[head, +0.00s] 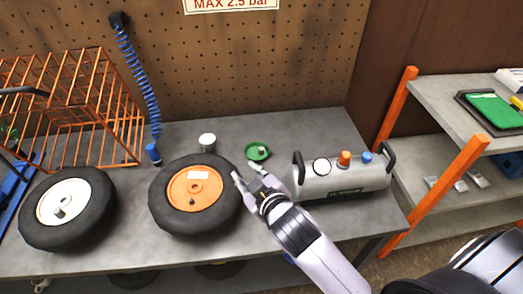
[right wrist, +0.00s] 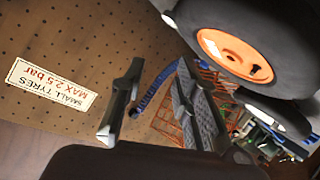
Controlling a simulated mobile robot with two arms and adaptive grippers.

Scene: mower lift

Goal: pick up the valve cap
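A small pale piece (head: 262,150), possibly the valve cap, is in a round green dish (head: 254,157) on the grey bench; it is too small to be sure. The orange-hubbed wheel (head: 180,187) lies to the left of the dish, with a small dark spot on its hub; it also shows in the right wrist view (right wrist: 235,55). My right gripper (head: 247,174) is in front of the dish, by the wheel's right edge. Its fingers are apart and empty, also in the right wrist view (right wrist: 155,103). My left gripper is not in view.
A white-hubbed wheel (head: 66,205) and an orange wire basket (head: 62,110) are at left. A blue coiled hose (head: 140,75) hangs near a white-topped pot (head: 207,141). A grey tank (head: 340,183) stands right of my gripper. Shelves (head: 460,110) are at right.

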